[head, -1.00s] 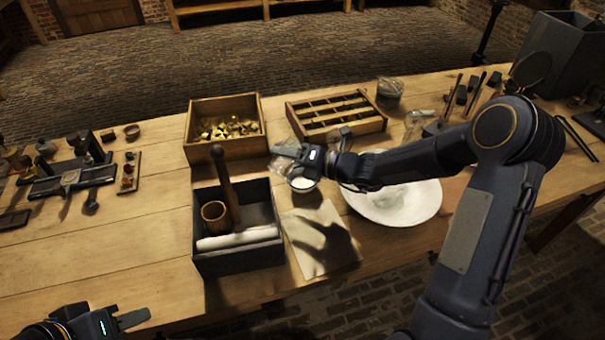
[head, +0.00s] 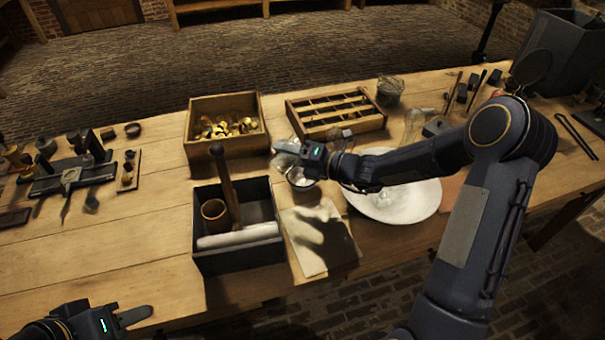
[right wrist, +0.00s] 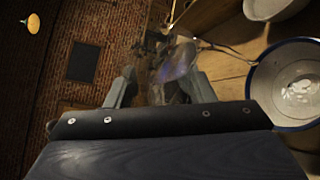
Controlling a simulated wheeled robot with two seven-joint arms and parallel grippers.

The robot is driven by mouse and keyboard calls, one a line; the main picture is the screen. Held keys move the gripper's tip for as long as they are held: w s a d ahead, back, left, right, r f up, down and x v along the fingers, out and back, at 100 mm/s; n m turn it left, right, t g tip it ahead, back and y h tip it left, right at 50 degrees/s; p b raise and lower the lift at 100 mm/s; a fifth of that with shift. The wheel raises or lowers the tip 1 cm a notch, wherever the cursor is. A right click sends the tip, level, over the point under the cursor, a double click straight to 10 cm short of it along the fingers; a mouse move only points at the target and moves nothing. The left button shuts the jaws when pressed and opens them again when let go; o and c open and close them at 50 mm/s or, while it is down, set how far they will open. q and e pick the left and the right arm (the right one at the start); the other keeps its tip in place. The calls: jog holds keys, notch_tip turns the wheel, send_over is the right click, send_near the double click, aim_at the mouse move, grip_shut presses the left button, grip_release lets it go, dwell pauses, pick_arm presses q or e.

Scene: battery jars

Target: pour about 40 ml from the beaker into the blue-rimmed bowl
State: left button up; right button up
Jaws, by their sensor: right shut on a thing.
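My right gripper (head: 293,152) is shut on the clear glass beaker (right wrist: 172,80), seen between the fingers in the right wrist view. In the head view gripper and beaker are above the far side of a small bowl (head: 303,184). The blue-rimmed bowl (right wrist: 256,92) shows at the right of the wrist view, with whitish patches inside. The beaker's liquid level and any stream are too unclear to tell. My left gripper (head: 128,316) is at the lower left, away from the bowl; its finger gap is unclear.
A large white dish (head: 420,205) lies right of the small bowl. A dark box (head: 238,262) with a brown cup and white roll stands left. A wooden box (head: 196,150) with brass pieces and a divided tray (head: 340,128) are behind. The left-front tabletop is clear.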

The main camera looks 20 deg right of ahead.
aim_at(287, 164)
jog(key=shift+s+a, duration=0.2)
dwell(0.3)
jog(key=shift+s+a+r, duration=0.15)
jog(key=shift+s+a, duration=0.2)
jog(key=shift+a, duration=0.1)
jog(key=shift+a+m, duration=0.15)
jog(key=shift+m, duration=0.15)
jog(key=shift+s+a+r, duration=0.1)
jog(key=shift+s+a, duration=0.2)
jog(key=shift+s+a+m+t+y, duration=0.15)
jog(key=shift+a+m+t+y, duration=0.15)
jog(key=shift+a+m, duration=0.1)
dwell(0.7)
